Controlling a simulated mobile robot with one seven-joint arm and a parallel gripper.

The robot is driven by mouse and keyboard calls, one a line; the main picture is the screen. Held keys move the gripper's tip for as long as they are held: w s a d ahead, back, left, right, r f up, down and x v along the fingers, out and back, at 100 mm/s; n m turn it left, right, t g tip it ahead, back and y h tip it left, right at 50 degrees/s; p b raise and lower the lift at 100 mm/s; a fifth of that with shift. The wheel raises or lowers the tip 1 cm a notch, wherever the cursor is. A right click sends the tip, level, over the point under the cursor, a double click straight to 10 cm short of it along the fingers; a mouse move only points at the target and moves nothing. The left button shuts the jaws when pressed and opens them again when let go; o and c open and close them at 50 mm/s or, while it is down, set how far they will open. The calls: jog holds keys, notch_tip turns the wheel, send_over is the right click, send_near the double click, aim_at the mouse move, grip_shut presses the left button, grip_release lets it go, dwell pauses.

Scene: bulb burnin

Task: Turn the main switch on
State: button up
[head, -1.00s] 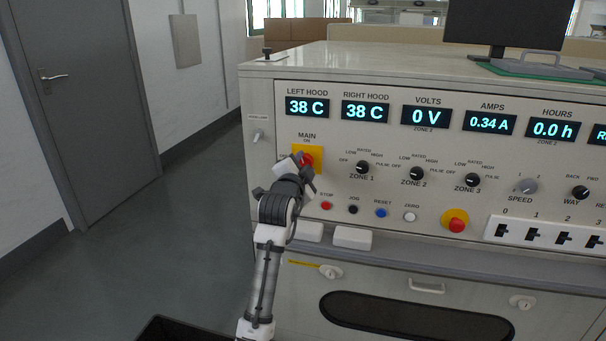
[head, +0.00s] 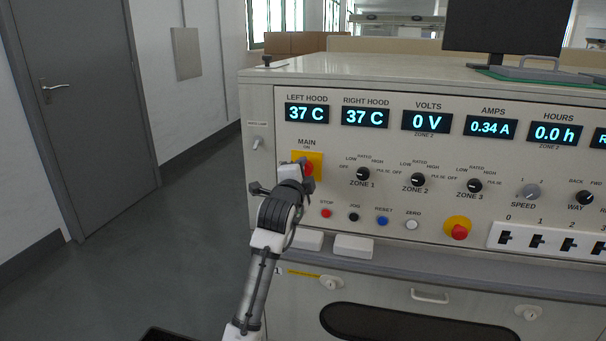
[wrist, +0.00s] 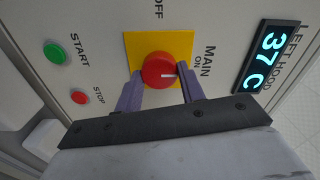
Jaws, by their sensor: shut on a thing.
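The main switch is a red round knob (wrist: 158,68) on a yellow square plate (wrist: 186,42). Its white mark points toward the ON label in the wrist view; the OFF label lies a quarter turn away. My gripper (wrist: 160,73) has one finger on either side of the knob and is shut on it. In the head view the knob (head: 308,168) is partly hidden behind my gripper (head: 300,173), and the yellow plate (head: 317,158) shows around it.
Below the switch are a red STOP button (head: 326,213) and several other buttons. A green START button (wrist: 55,52) shows in the wrist view. The ZONE 1 knob (head: 362,174) is to the right. The LEFT HOOD display (head: 307,113) reads 37 C. Open floor lies left.

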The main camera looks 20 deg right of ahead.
jog(key=o, duration=1)
jog(key=shift+s, duration=0.1)
jog(key=b+v, duration=0.1)
jog(key=v, duration=1.2)
jog(key=shift+s+a, duration=0.25)
jog(key=shift+a+r, duration=0.1)
